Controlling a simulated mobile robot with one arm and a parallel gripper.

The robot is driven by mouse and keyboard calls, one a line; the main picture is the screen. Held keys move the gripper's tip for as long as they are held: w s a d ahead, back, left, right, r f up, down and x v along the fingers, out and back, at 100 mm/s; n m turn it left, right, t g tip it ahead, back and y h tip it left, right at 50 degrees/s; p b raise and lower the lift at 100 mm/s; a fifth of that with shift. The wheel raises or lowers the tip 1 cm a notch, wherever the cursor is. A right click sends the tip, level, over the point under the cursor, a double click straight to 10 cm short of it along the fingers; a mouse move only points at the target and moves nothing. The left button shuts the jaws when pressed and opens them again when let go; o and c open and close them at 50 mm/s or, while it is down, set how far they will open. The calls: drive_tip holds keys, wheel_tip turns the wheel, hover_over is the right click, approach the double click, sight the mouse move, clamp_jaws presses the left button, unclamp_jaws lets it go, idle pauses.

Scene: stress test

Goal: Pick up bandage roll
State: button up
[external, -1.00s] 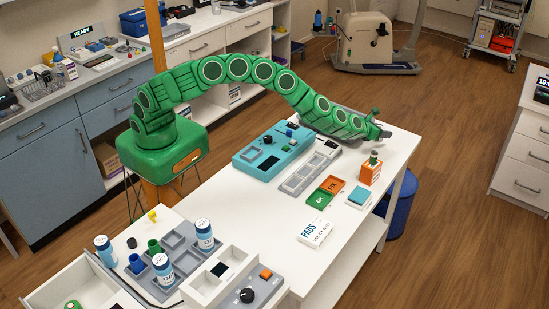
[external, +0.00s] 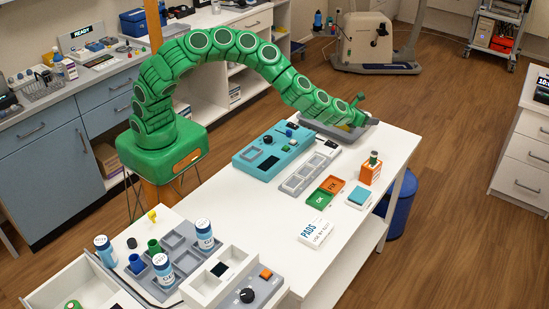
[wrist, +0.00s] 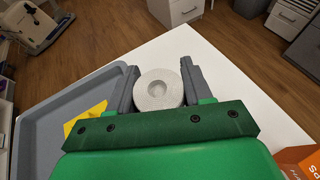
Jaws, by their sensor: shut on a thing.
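The bandage roll (wrist: 158,90) is a white, round, textured roll with a recessed centre. In the wrist view it sits between the two grey fingers of my gripper (wrist: 158,84), which is shut on it. In the external view my gripper (external: 370,120) is at the far end of the white table, above the grey tray's right side. The roll itself cannot be made out there.
A grey tray (wrist: 40,125) with a yellow item (wrist: 84,117) lies left of my gripper. A teal device (external: 262,160) and a grey compartment tray (external: 292,186) lie nearer.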

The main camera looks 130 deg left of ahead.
drive_tip(key=s+d+r, duration=0.3)
drive_tip(key=s+d, duration=0.1)
drive_tip(key=s, duration=0.1)
drive_tip(key=shift+s+d+r, duration=0.15)
drive_tip(key=shift+s+d, duration=0.1)
drive_tip(key=shift+s, duration=0.15)
